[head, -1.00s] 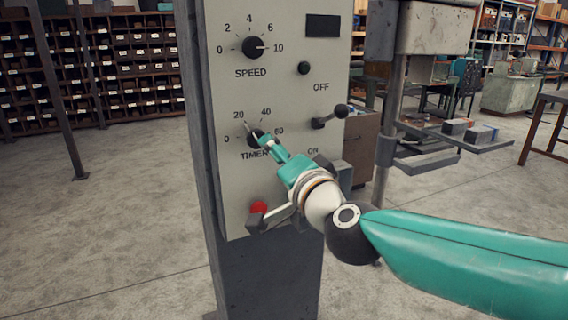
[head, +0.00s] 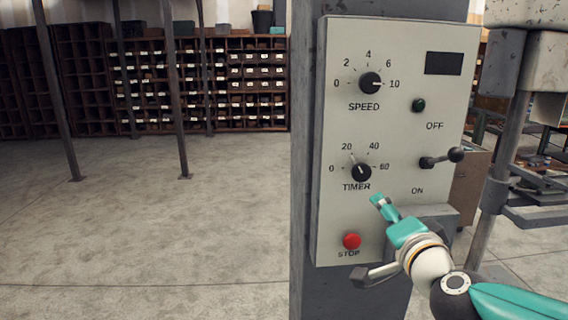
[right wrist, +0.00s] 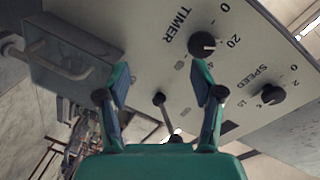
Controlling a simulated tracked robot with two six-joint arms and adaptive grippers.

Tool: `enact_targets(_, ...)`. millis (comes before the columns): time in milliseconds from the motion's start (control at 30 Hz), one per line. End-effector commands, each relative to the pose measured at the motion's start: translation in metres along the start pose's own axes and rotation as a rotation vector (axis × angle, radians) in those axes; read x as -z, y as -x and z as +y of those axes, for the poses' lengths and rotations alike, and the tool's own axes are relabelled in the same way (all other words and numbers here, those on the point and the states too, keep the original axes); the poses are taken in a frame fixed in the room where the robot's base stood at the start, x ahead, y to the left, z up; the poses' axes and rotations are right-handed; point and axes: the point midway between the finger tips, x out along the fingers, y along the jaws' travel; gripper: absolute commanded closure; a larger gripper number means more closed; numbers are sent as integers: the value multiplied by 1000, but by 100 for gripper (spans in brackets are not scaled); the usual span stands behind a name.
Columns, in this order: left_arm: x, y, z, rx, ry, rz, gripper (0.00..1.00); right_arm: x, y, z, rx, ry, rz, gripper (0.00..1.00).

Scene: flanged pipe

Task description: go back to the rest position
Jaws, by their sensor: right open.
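My right gripper (head: 379,201) is in front of the control panel (head: 335,215), below and to the right of the timer knob (head: 361,172). It looks clear of the knob. In the right wrist view the two fingers (right wrist: 160,84) are spread apart with nothing between them. The timer knob (right wrist: 202,44) shows there beyond the fingers. Its pointer is near the 20 mark in the head view. The speed knob (head: 370,83) points at 10. My left gripper is in neither view.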

Motion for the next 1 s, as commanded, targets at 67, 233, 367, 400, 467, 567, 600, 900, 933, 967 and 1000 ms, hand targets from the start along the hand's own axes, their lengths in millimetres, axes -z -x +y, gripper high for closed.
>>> enact_targets(67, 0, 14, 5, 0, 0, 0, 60, -21, -23, 38, -106, 31, -51, 34)
enact_targets(233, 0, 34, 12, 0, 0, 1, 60, -86, -47, 144, -322, 141, -213, 34)
enact_targets(367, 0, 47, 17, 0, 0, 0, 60, -142, -34, 227, -464, 225, -382, 34)
enact_targets(400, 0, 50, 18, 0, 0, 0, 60, -160, -25, 251, -501, 249, -441, 34)
enact_targets(467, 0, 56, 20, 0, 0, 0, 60, -186, -7, 285, -553, 281, -535, 34)
enact_targets(567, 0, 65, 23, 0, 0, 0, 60, -229, 34, 334, -621, 325, -706, 34)
enact_targets(600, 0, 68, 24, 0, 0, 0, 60, -246, 54, 350, -642, 338, -777, 34)
enact_targets(900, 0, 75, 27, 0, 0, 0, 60, -333, 185, 396, -621, 416, -1231, 34)
enact_targets(933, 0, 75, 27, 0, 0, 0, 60, -336, 192, 394, -603, 426, -1258, 34)
enact_targets(967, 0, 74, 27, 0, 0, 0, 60, -337, 196, 391, -584, 437, -1278, 34)
enact_targets(1000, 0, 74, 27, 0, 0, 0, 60, -339, 200, 389, -566, 447, -1296, 34)
